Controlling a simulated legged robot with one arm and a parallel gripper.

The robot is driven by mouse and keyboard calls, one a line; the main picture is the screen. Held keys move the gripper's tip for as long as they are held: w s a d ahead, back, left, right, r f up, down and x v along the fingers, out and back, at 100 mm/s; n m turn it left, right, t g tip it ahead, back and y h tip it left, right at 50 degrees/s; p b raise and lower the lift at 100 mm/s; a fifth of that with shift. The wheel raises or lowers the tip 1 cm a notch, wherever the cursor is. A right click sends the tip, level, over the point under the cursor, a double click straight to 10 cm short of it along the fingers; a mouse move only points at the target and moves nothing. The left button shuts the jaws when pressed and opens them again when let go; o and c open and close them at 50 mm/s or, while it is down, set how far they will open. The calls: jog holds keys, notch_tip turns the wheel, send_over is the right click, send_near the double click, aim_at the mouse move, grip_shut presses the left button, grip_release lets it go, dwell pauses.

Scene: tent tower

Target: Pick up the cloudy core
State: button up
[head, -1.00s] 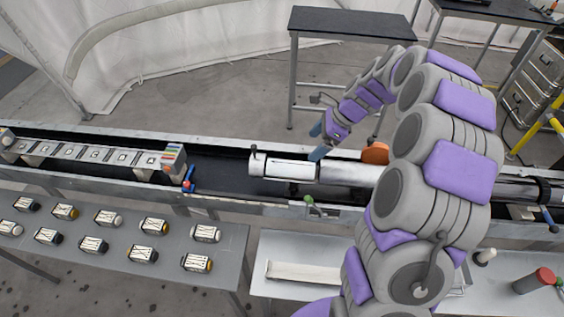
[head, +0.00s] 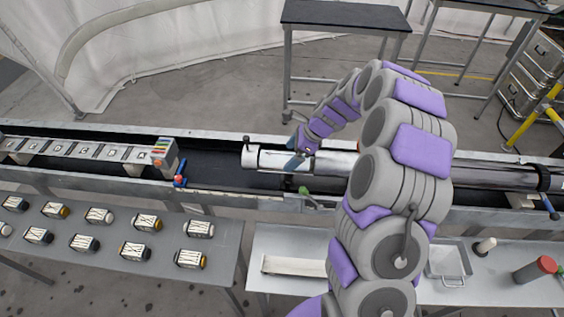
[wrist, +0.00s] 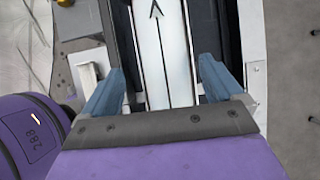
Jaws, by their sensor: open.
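The cloudy core appears as a pale, whitish cylinder (head: 272,160) lying lengthwise in the long trough, toward the left end of the tube assembly. In the wrist view it is a milky strip (wrist: 162,50) with a black arrow printed along it. My gripper (head: 296,155) is over the core's right part in the head view. In the wrist view my gripper's two blue fingers (wrist: 160,90) are apart, one on each side of the core's line, with nothing held. The near end of the core is hidden by my gripper's body.
A dark trough (head: 215,175) with metal rims runs across the view. A rack with several numbered slots (head: 75,150) lies at its left. A metal tray (head: 450,262) and a red-capped cylinder (head: 535,270) are at right.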

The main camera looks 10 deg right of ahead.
aim_at(288, 155)
jog(key=shift+w+d+f+b, duration=0.15)
jog(key=shift+w+f+b, duration=0.1)
jog(key=shift+f, duration=0.3)
jog(key=shift+w+d+f+b, duration=0.1)
jog(key=shift+w+f+b, duration=0.15)
jog(key=shift+f, duration=0.3)
jog(key=shift+w+a+f+b, duration=0.2)
jog(key=shift+a+f+b, duration=0.15)
jog(key=shift+a+f, duration=0.8)
jog(key=shift+a+r, duration=0.2)
jog(key=shift+a, duration=0.45)
jog(key=shift+c, duration=0.6)
jog(key=shift+d, duration=1)
jog(key=c, duration=0.5)
jog(key=shift+d, duration=0.1)
jog(key=shift+c, duration=0.6)
jog(key=shift+a, duration=0.65)
jog(key=c, duration=0.5)
jog(key=shift+c, duration=0.7)
